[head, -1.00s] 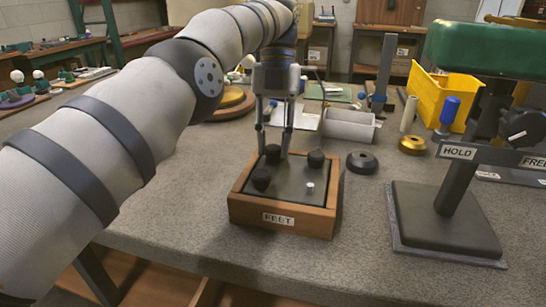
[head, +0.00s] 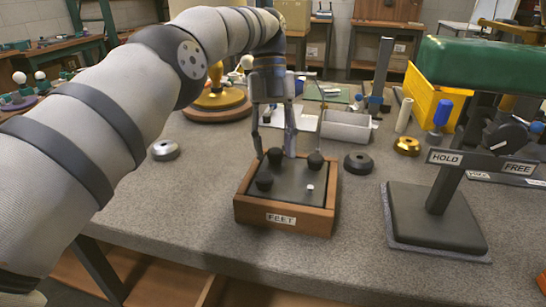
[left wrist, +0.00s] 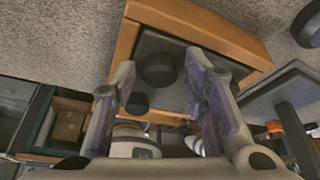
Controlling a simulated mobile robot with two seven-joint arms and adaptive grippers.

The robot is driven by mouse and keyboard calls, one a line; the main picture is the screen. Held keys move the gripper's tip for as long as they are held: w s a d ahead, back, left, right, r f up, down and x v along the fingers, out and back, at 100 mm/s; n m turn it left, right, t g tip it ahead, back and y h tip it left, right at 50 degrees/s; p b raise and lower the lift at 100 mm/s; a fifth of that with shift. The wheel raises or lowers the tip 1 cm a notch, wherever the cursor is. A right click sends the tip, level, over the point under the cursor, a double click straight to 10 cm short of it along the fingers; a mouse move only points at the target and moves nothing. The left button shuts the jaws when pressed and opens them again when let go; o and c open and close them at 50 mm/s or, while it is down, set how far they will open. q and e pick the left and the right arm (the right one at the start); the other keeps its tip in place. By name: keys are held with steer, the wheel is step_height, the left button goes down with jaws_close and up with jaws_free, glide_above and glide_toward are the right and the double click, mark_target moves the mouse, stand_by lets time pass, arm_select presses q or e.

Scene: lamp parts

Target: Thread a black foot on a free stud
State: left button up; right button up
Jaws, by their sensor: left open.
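The wooden FEET box (head: 284,218) stands on the bench with a dark top. A bare metal peg (head: 309,188) stands at the front right of the top. My left gripper (head: 276,154) points down, open, with its fingertips on either side of the back foot. In the left wrist view a black foot (left wrist: 159,69) shows between the open fingers, and another (left wrist: 137,103) lies near the left finger. My right gripper is not in view.
A stand with a HOLD/FREE plate (head: 480,160) and green top (head: 482,58) is at right. A silver disc (head: 165,150) lies left.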

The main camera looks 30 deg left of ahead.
arm_select(q)
steer(key=shift+s+r+n+t+h+p, duration=0.1)
steer(key=shift+r+n+t+h+p, duration=0.1)
steer(key=shift+n+p, duration=0.35)
steer(key=shift+r+n+t+h+p, duration=0.1)
steer(key=shift+n+t+h+p, duration=0.15)
steer(key=shift+n, duration=0.6)
steer(key=shift+f+n, duration=0.2)
steer(key=shift+n, duration=0.3)
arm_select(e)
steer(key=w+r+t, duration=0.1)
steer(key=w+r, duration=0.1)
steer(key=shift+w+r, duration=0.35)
